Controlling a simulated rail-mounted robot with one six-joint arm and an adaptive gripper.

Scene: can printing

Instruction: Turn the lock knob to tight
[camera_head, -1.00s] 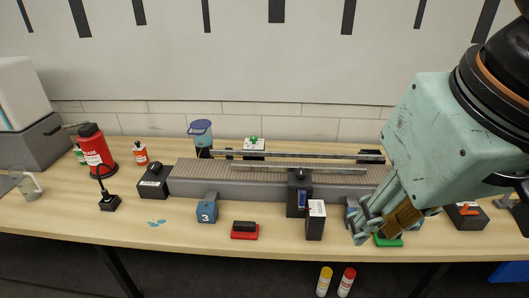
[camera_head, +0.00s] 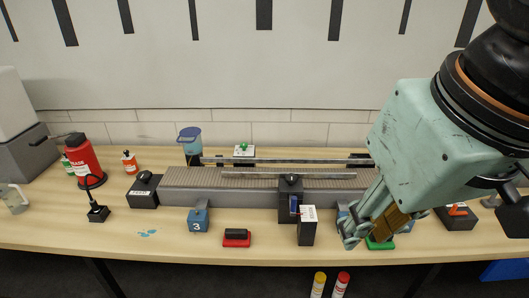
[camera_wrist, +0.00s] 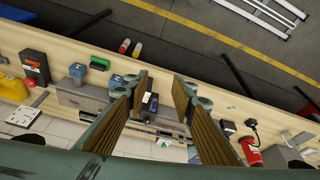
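My gripper (camera_head: 362,226) hangs at the right over the front of the bench in the head view. In the wrist view its two fingers stand wide apart with nothing between them (camera_wrist: 160,90). Which part is the lock knob I cannot tell for sure. A black box at the right carries an orange-red lever (camera_head: 458,210), seen also in the wrist view (camera_wrist: 32,67). A black knob (camera_head: 145,176) sits on a labelled black box at the conveyor's left end. Another black knob (camera_head: 291,178) tops the dark post at the conveyor's front. My gripper touches none of these.
The grey conveyor (camera_head: 215,190) runs along the bench with metal rails over it. A blue block marked 3 (camera_head: 198,221), a red-based block (camera_head: 236,240) and a black box with a white label (camera_head: 306,230) stand in front. A red bottle (camera_head: 83,160) is at left.

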